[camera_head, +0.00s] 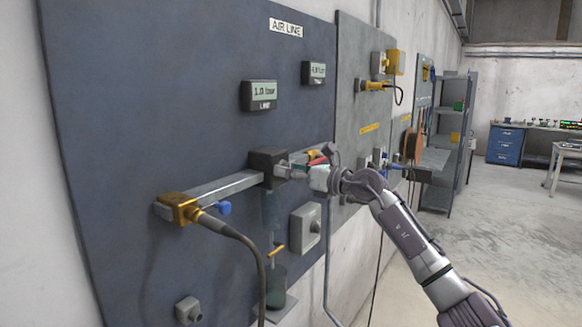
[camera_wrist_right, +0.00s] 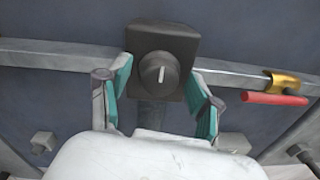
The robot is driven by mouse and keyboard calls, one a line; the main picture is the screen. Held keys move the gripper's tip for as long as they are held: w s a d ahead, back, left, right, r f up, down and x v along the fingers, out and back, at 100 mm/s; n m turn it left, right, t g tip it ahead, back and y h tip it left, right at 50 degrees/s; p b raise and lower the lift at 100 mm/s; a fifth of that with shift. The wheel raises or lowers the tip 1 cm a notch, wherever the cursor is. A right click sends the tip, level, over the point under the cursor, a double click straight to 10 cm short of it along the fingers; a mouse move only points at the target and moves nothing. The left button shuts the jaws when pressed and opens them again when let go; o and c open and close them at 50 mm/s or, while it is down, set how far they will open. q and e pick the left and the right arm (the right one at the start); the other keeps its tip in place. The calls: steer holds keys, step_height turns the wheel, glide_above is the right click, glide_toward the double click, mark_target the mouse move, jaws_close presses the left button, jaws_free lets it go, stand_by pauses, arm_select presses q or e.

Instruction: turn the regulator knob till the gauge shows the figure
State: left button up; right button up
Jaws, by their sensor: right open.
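The regulator is a dark block (camera_head: 266,164) on a grey metal rail on the blue panel. Its round black knob (camera_wrist_right: 158,76) faces the right wrist camera, with a white pointer line standing nearly upright. My right gripper (camera_wrist_right: 160,85) is open, with a teal-padded finger on either side of the knob. I cannot tell whether the pads touch it. In the head view my right gripper (camera_head: 300,171) is at the front of the block and hides much of the knob. A gauge (camera_head: 262,94) above reads about 1.0 bar. My left gripper is not in view.
A second display (camera_head: 319,73) hangs at upper right, its figures too small to read. A red-handled valve (camera_wrist_right: 275,98) sits on the rail right of the regulator. A brass fitting (camera_head: 178,208) with a black hose is at the rail's left end. A grey box (camera_head: 305,229) sits below.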

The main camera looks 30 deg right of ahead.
steer(key=shift+s+r, duration=0.1)
steer(key=c, duration=1.1)
steer(key=shift+r+m+p, duration=0.2)
steer(key=shift+m+p, duration=0.8)
steer(key=shift+p, duration=0.05)
steer(key=shift+d+f+m, duration=0.1)
steer(key=shift+f+m, duration=0.05)
steer(key=shift+m, duration=0.35)
steer(key=o, duration=0.9)
steer(key=shift+o, duration=1)
steer(key=shift+w+f, duration=0.15)
steer(key=shift+w, duration=0.05)
